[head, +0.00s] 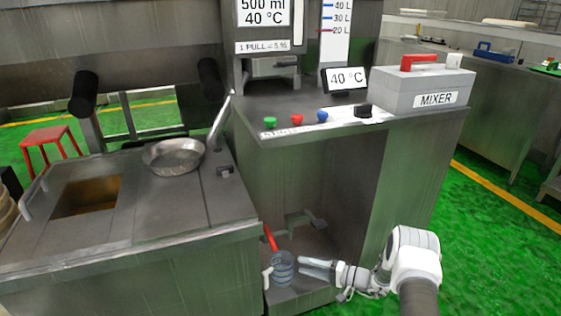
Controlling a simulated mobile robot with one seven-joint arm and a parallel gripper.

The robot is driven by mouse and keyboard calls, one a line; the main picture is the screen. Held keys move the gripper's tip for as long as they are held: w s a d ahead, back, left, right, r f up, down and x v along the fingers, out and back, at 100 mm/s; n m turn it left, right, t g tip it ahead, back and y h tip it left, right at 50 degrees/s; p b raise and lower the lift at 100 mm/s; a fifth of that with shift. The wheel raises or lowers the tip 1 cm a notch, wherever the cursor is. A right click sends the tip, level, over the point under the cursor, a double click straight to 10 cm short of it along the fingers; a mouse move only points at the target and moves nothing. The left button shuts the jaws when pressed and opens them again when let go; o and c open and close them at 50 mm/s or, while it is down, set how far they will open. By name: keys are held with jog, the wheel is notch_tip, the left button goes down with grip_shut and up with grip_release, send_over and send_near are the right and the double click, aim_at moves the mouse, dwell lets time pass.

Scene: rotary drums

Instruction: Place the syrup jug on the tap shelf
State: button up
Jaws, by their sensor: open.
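A clear, bluish jug (284,270) is at the bottom centre of the head view, low in the recess of the steel cabinet. It looks upright and appears to stand on the low tap shelf (299,298), though its base contact is hard to make out. My gripper (302,266) is open just to the right of the jug, its white fingers pointing left towards it. Whether the fingertips touch the jug cannot be told. A tap fitting (305,219) and a red lever (270,238) are above the jug.
A steel counter (105,255) with a square opening and a metal pan (173,157) stands on the left, close to the jug. The cabinet top carries coloured buttons, a temperature display (345,79) and a grey mixer box (422,88). Green floor lies free on the right.

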jog(key=s+a+r+n+g+h, duration=0.25)
jog(key=s+r, duration=0.25)
jog(key=r, duration=0.9)
jog(key=s+a+r+n+g+h, duration=0.1)
jog(key=s+r+n+g+h, duration=0.25)
jog(key=r, duration=1.15)
jog(key=s+d+r+t+h, duration=0.25)
jog(key=s+r, duration=0.25)
jog(key=s, duration=0.4)
jog(key=s+d+r+m+t+h, duration=0.1)
jog(key=s+d+r+h, duration=0.25)
jog(key=s, duration=0.55)
jog(key=s+d+r+t+h, duration=0.25)
jog(key=s+r, duration=0.25)
jog(key=s, duration=0.4)
notch_tip(320, 180, up, 28)
jog(key=g+p, duration=0.1)
jog(key=p, duration=2.7)
jog(key=shift+d+h+p, duration=0.15)
jog(key=shift+h+p, duration=0.15)
jog(key=shift+h, duration=0.05)
